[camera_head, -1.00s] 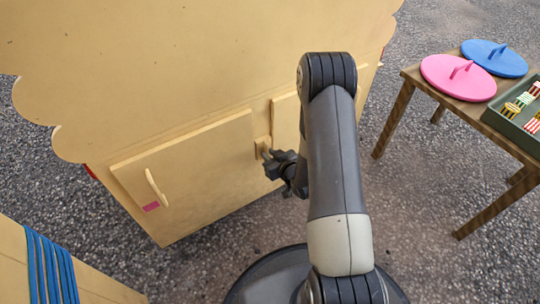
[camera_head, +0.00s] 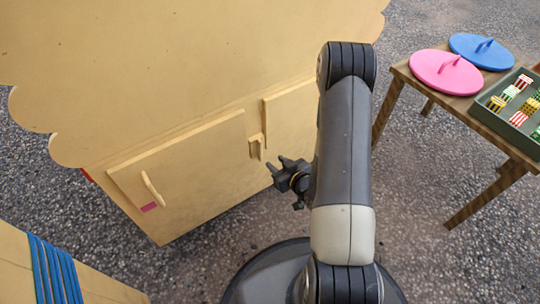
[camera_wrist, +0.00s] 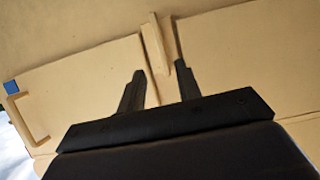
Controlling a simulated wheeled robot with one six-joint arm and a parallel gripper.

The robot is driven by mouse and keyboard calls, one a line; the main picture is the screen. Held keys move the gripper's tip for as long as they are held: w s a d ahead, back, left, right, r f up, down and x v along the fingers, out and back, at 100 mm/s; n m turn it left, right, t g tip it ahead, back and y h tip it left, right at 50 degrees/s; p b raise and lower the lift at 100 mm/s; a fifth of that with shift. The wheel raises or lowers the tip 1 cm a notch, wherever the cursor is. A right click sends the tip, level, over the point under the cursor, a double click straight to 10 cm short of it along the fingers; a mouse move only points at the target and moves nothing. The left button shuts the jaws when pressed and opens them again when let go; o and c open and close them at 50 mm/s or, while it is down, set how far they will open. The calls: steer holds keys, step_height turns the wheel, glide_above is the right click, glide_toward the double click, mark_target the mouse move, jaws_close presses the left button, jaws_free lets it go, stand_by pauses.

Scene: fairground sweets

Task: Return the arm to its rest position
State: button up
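My gripper (camera_head: 281,168) is open and empty in the head view, a short way in front of the wooden cabinet and apart from it. In the wrist view its two dark fingers (camera_wrist: 156,78) stand spread, pointing at the wooden latch block (camera_wrist: 156,45) between the two doors. The latch block also shows in the head view (camera_head: 256,146). The left cabinet door (camera_head: 195,165) is closed, with a curved handle (camera_head: 153,188) and a pink patch below it. The right door (camera_head: 290,118) looks closed too and is partly hidden by my arm.
A wooden table (camera_head: 405,73) at the right bears a pink lid (camera_head: 440,72), a blue lid (camera_head: 475,55) and a green tray (camera_head: 535,147) with several striped pieces. A panel with blue straps (camera_head: 52,270) is at the lower left. Paving lies clear between cabinet and table.

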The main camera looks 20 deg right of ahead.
mark_target(262, 152)
steer(key=shift+v, duration=0.8)
steer(key=shift+w+a, duration=0.1)
steer(key=b+x, duration=0.2)
steer(key=x, duration=0.8)
steer(key=shift+w+f+b, duration=0.15)
steer(key=shift+f+b, duration=0.05)
steer(key=shift+b, duration=0.15)
steer(key=shift+w, duration=0.15)
steer(key=shift+p, duration=0.3)
